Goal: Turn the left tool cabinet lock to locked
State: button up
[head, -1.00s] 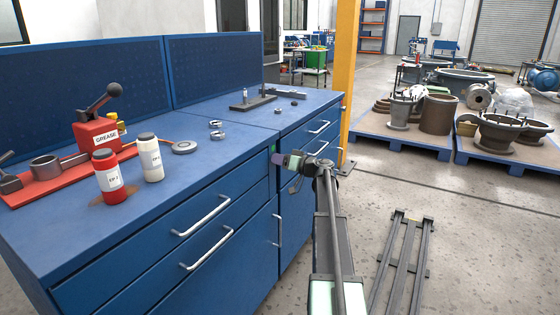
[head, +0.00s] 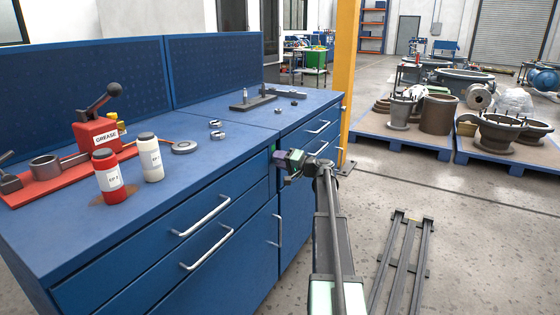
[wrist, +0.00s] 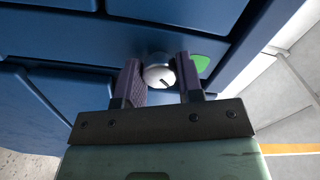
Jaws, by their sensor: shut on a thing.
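The left tool cabinet (head: 150,262) is blue, with drawers and silver bar handles. Its lock (wrist: 158,74) is a small round silver knob with a short dark slot, seen in the wrist view. My gripper (wrist: 160,78) has one dark finger on each side of the lock and is shut on it. A green patch (wrist: 201,63) is on the cabinet face just right of the lock. In the head view my gripper (head: 277,160) is at the cabinet's upper right front corner and hides the lock.
On the worktop stand a red grease press (head: 97,133), a red bottle (head: 108,176) and a white bottle (head: 150,158). A second blue cabinet (head: 308,135) adjoins behind. A yellow post (head: 346,80) stands beyond it.

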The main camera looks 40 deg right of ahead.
jog(key=m, duration=0.9)
jog(key=shift+m, duration=0.3)
dwell(0.4)
jog(key=o, duration=0.9)
jog(key=shift+s, duration=0.15)
jog(key=v, duration=1)
jog(key=shift+s+d, duration=0.15)
jog(key=shift+s, duration=0.1)
jog(key=shift+f, duration=0.1)
